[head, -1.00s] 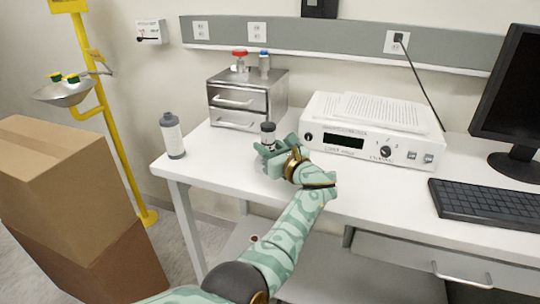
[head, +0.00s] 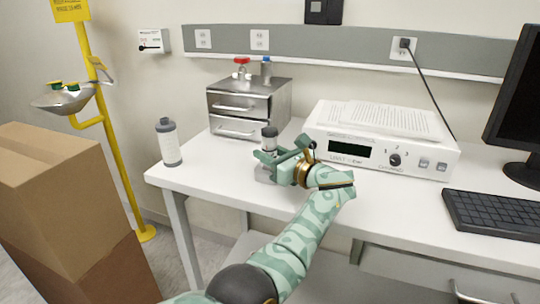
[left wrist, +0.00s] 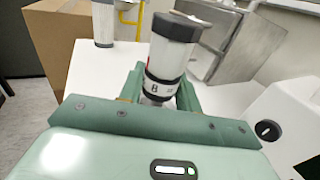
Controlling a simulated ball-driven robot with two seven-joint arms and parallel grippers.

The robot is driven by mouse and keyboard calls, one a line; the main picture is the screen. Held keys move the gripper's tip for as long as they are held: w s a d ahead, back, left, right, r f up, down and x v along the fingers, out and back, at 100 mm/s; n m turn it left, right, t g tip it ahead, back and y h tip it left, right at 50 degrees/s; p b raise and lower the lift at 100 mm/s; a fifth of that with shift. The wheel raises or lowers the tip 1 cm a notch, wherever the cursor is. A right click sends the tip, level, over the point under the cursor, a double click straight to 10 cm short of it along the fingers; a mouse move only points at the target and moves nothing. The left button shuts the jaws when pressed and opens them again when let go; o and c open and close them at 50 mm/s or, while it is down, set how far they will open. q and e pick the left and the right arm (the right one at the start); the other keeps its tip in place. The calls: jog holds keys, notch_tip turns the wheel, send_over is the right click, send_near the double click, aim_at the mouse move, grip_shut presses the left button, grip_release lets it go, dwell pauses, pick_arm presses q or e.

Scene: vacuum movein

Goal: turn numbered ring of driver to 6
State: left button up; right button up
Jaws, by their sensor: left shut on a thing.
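A small upright cylinder with a dark cap and pale body, which I take to be the driver (head: 269,137), stands near the front of the white desk. It also shows in the left wrist view (left wrist: 171,58), where its pale band (left wrist: 162,92) bears a dark mark like an 8 or B and some short lines. My left gripper (head: 275,160) is shut on it around its lower part, with one finger on each side in the left wrist view (left wrist: 161,88). Other marks on the band are hidden or too small to read. My right gripper is not in view.
A metal drawer box (head: 248,107) stands behind the driver. A white bottle (head: 170,143) is at the desk's left edge. A white instrument (head: 375,155) with a knob stands right, beside a keyboard (head: 495,214) and monitor. Cardboard boxes (head: 60,190) are at the left.

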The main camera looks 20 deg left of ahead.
aim_at(275, 155)
pick_arm(q)
jog(key=shift+r, duration=0.1)
jog(key=o, duration=0.9)
jog(key=shift+o, duration=0.2)
jog(key=p+v, duration=0.1)
jog(key=v, duration=0.6)
jog(key=shift+d, duration=0.25)
jog(key=b+v, duration=0.1)
jog(key=v, duration=0.1)
jog(key=b+v, duration=0.1)
jog(key=v, duration=0.2)
jog(key=b+v, duration=0.1)
jog(key=v, duration=0.1)
jog(key=shift+d+f+b, duration=0.2)
jog(key=shift+f+b, duration=0.15)
jog(key=shift+b, duration=0.05)
jog(key=shift+s+d+r+b, duration=0.15)
jog(key=shift+s+d+b, duration=0.2)
jog(key=shift+d, duration=0.15)
jog(key=shift+s+d+r, duration=0.1)
jog(key=shift+d+r, duration=0.05)
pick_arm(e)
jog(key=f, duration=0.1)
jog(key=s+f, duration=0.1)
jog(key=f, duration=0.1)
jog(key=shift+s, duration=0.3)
